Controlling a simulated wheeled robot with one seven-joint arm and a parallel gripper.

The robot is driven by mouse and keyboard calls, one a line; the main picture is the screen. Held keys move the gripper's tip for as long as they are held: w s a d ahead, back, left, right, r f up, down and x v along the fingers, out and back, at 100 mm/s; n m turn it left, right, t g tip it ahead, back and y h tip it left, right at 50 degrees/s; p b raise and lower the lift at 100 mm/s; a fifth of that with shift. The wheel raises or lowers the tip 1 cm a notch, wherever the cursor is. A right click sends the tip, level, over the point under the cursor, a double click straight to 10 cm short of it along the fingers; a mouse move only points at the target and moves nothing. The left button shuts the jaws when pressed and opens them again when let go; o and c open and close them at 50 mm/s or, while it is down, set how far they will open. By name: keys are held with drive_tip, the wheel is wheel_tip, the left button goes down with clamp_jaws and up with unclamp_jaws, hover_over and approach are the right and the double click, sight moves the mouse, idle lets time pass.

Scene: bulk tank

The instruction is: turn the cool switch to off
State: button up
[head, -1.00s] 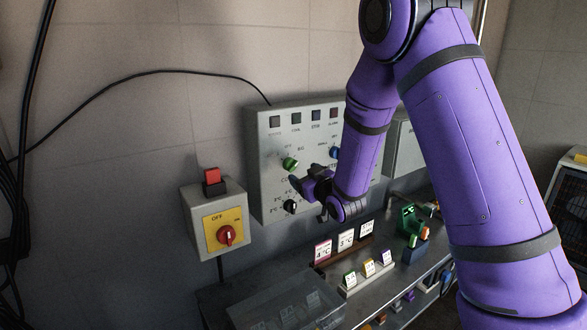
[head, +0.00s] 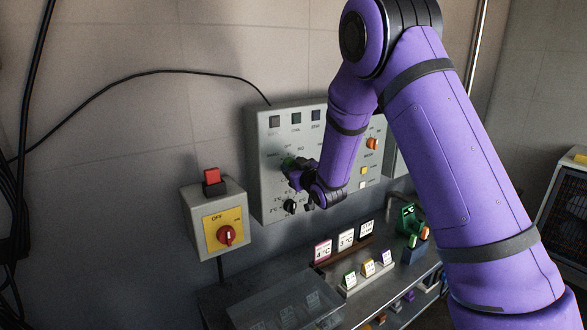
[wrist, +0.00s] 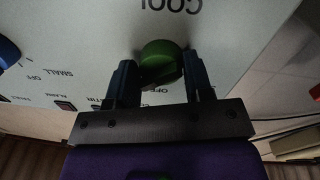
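A green knob (wrist: 160,58) on the grey control panel sits between the two fingertips of my gripper (wrist: 159,72) in the wrist view. The word COOL is printed on the panel beside it, upside down in that view. My fingers stand apart, one on each side of the knob; I cannot tell whether they touch it. In the head view my gripper (head: 294,171) is at the panel (head: 263,150) and covers most of the green knob (head: 288,162). The knob's setting is hidden there.
A black knob (head: 290,206) is just below my gripper. An orange knob (head: 372,143) is on the panel's right. A blue knob (wrist: 8,52) is at the wrist view's left edge.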

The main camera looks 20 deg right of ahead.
drive_tip(key=shift+c, duration=0.5)
drive_tip(key=shift+a+f+n, duration=0.1)
drive_tip(key=shift+n, duration=0.2)
drive_tip(key=n, duration=0.9)
drive_tip(key=shift+f+t, duration=0.15)
drive_tip(key=shift+t, duration=0.15)
drive_tip(key=shift+s+n, duration=0.1)
drive_tip(key=shift+n, duration=0.3)
drive_tip(key=o, duration=0.9)
